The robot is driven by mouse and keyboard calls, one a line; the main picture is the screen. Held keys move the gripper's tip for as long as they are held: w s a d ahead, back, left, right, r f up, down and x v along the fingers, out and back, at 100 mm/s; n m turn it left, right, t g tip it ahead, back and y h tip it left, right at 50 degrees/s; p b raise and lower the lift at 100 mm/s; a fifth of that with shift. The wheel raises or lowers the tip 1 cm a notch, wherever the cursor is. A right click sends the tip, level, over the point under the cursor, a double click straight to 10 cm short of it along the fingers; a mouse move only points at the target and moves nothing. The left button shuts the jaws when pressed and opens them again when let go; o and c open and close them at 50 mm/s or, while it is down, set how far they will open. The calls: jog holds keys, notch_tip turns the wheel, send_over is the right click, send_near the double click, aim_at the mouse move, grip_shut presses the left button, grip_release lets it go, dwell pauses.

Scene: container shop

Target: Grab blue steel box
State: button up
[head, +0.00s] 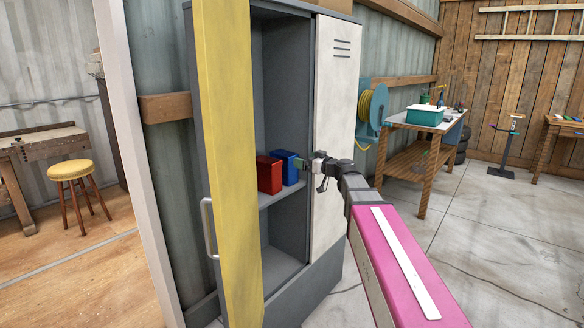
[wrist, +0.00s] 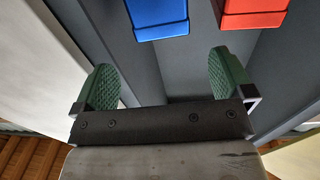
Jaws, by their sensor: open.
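A blue steel box (head: 288,168) stands on a shelf inside the grey locker, to the right of a red box (head: 269,175). In the wrist view the blue box (wrist: 157,18) is at the top centre, with the red box (wrist: 251,14) to its right. My gripper (head: 303,164) is at the locker opening, close to the blue box. In the wrist view its two green fingers (wrist: 168,80) are spread wide with nothing between them. The blue box lies beyond the fingertips, roughly in line with the gap and slightly left of its middle. The back of the box is hidden.
The locker's yellow door (head: 230,170) stands open on the left, and its white door (head: 334,130) is on the right, close to my gripper. The shelf (head: 282,195) has bare room in front of the boxes. A workbench (head: 430,125) stands behind at right.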

aim_at(287, 154)
jog(key=x, duration=0.4)
jog(key=shift+w+a, duration=0.25)
jog(key=shift+f+x, duration=0.2)
jog(key=shift+x, duration=2.75)
jog(key=shift+s+a, duration=0.1)
jog(key=shift+s, duration=0.05)
jog(key=c, duration=1.8)
